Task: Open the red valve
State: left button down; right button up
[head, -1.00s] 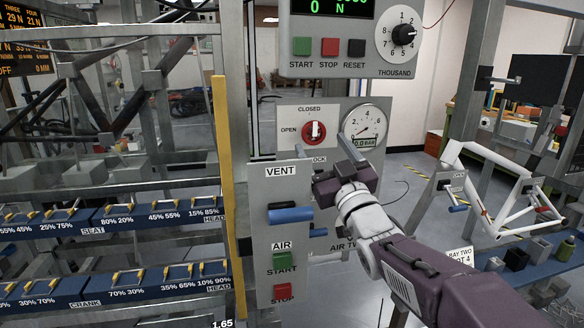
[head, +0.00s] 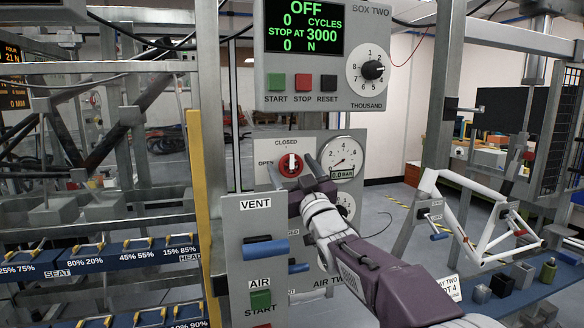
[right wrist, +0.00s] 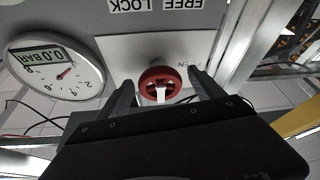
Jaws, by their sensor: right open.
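The red valve (head: 290,165) is a round red knob with a white handle bar on the grey panel, between the labels CLOSED above and OPEN at left. The white bar stands upright, toward CLOSED. My right gripper (head: 294,171) is just in front of and below it, open, with one finger toward each side of the knob. In the right wrist view, upside down, the red valve (right wrist: 160,82) shows between the two spread fingers of my right gripper (right wrist: 162,85); I cannot tell whether they touch it. My left gripper is not in view.
A pressure gauge (head: 343,159) reading 0.0 BAR sits close to the right of the valve. A control box (head: 318,55) hangs above. A white bicycle frame (head: 470,225) stands at right.

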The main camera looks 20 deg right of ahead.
jog(key=c, duration=1.4)
jog(key=shift+n, duration=0.4)
jog(key=n+y+p, duration=0.1)
jog(key=n+y, duration=0.1)
jog(key=n, duration=0.2)
jog(key=shift+d+r+g, duration=0.1)
jog(key=shift+r+g, duration=0.05)
jog(key=shift+g, duration=0.25)
jog(key=n+g+y+p, duration=0.1)
jog(key=n, duration=0.2)
jog(key=n+y+p, duration=0.1)
jog(key=n+p, duration=0.1)
jog(key=n, duration=0.1)
jog(key=shift+r+g, duration=0.1)
jog(key=shift+g, duration=0.3)
jog(key=n+g+p, duration=0.1)
jog(key=n+p, duration=0.1)
jog(key=n, duration=0.1)
jog(key=n+g+p, duration=0.1)
jog(key=n+p, duration=0.1)
jog(key=n, duration=0.1)
jog(key=shift+r+y, duration=0.1)
jog(key=shift+y, duration=0.3)
jog(key=n+g+p, duration=0.1)
jog(key=n+p, duration=0.2)
jog(key=shift+g, duration=0.3)
jog(key=shift+n+h+p, duration=0.3)
jog(key=shift+n+p, duration=0.05)
jog(key=shift+n, duration=0.25)
jog(key=shift+f, duration=0.2)
